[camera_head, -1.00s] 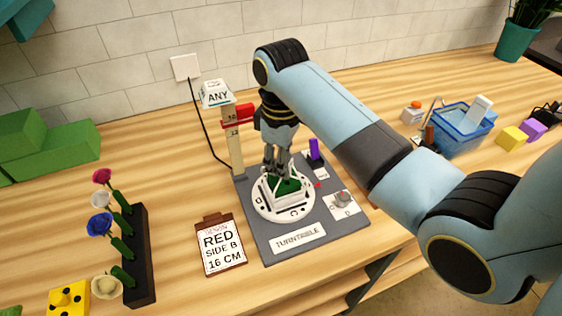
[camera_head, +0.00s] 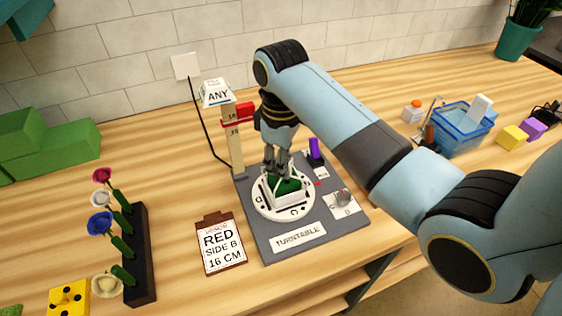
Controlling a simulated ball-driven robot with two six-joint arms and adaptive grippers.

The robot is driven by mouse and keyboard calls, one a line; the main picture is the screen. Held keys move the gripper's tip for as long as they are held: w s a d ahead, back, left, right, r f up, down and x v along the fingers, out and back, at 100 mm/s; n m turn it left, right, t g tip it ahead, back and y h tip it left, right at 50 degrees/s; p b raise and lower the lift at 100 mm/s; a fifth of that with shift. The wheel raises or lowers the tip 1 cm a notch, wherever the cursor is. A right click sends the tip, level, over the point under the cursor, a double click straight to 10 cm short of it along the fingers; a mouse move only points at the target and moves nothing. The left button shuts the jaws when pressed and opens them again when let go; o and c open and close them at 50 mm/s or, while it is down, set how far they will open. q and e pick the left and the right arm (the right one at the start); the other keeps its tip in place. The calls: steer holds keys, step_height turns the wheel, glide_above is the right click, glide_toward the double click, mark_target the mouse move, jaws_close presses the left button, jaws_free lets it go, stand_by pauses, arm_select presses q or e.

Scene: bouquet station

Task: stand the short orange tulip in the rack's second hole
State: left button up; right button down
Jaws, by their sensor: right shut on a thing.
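The black rack (camera_head: 143,258) stands at the left with a red flower (camera_head: 102,176), a white flower (camera_head: 100,198), a blue flower (camera_head: 100,223) and a cream flower (camera_head: 106,286) on green stems along it. I cannot make out an orange tulip. My right gripper (camera_head: 279,172) points down over the turntable (camera_head: 264,211), shut at the white holder (camera_head: 291,196) with a green top. The fingers and arm hide part of the holder, so the exact grip is unclear. My left gripper is out of view.
A height post (camera_head: 236,155) with a red slider stands behind the turntable. Wood between rack and card is clear.

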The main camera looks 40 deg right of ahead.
stand_by(0.3)
steer(key=c, duration=1.3)
jaws_free()
steer(key=shift+o, duration=0.2)
steer(key=o, duration=0.4)
steer(key=shift+r, duration=3.5)
jaws_close()
